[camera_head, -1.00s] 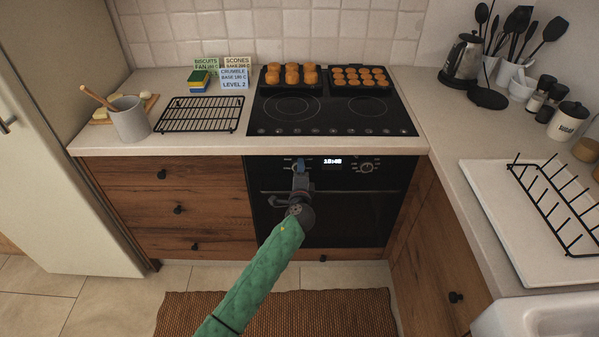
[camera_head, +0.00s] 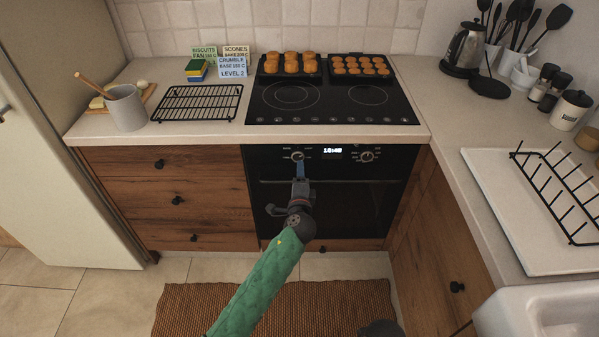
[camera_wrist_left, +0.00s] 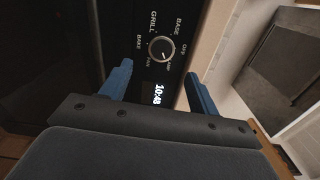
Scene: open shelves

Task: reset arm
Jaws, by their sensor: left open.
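My left arm, in a green sleeve, reaches up from the bottom of the head view. Its gripper (camera_head: 300,168), with blue fingers, is in front of the oven's control panel, just below the left knob (camera_head: 297,156). In the left wrist view the gripper (camera_wrist_left: 158,70) is open, with nothing between its two blue fingers. A round knob (camera_wrist_left: 161,49) with labels such as GRILL, BASE and OFF shows beyond the fingertips, apart from them. The lit clock (camera_wrist_left: 157,94) shows between the fingers. My right gripper is not seen.
The oven (camera_head: 345,205) is shut, under a hob with two trays of baked goods (camera_head: 287,65). A black cooling rack (camera_head: 197,103) and a grey crock (camera_head: 126,108) are on the left counter. A white board (camera_head: 500,185) with a rack is on the right. A dark shape shows at the bottom edge.

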